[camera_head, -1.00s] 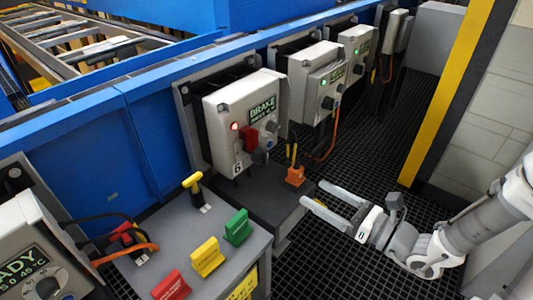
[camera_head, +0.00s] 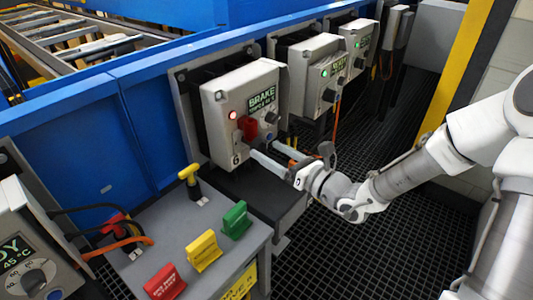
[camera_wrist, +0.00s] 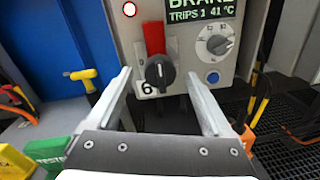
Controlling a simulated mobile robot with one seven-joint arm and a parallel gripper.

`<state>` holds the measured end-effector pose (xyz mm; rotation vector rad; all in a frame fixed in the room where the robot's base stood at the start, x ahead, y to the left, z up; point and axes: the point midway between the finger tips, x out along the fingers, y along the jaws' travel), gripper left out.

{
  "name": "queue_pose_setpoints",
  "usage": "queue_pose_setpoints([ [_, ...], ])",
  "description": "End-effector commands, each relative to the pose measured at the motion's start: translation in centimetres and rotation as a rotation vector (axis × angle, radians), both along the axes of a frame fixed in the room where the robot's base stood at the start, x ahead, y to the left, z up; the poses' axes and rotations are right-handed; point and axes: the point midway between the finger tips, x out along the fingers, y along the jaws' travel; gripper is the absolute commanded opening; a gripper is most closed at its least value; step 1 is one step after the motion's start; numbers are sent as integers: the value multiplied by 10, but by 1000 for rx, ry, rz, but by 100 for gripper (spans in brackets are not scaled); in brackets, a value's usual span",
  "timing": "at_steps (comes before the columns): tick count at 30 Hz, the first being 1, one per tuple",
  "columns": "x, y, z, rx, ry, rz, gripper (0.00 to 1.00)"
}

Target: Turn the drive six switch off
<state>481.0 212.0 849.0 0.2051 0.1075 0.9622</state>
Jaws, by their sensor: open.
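The drive six box (camera_head: 240,108) is grey, marked 6, with a lit red lamp and a display reading BRAKE. In the wrist view its switch is a black rotary knob (camera_wrist: 160,73), its handle about upright, below a red block (camera_wrist: 154,38). The red block also shows in the head view (camera_head: 248,127); the knob there is largely hidden by my gripper. My gripper (camera_head: 264,153) is open and empty in front of the box's lower part. In the wrist view its fingers stand left and right of the knob; I cannot tell whether they touch the box.
The box also carries a grey dial (camera_wrist: 215,42) and a blue button (camera_wrist: 212,77), right of the knob. A grey stand (camera_head: 190,240) at lower left holds yellow, green and red tags. More drive boxes (camera_head: 312,75) line the blue rail. Dark grating floor is clear.

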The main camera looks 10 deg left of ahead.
Motion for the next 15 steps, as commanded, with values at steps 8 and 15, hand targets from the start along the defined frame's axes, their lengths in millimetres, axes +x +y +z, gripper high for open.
queue_pose_setpoints([
  [8,10,15,0,1,1,0,85],
  [15,10,15,0,1,0,0,82],
])
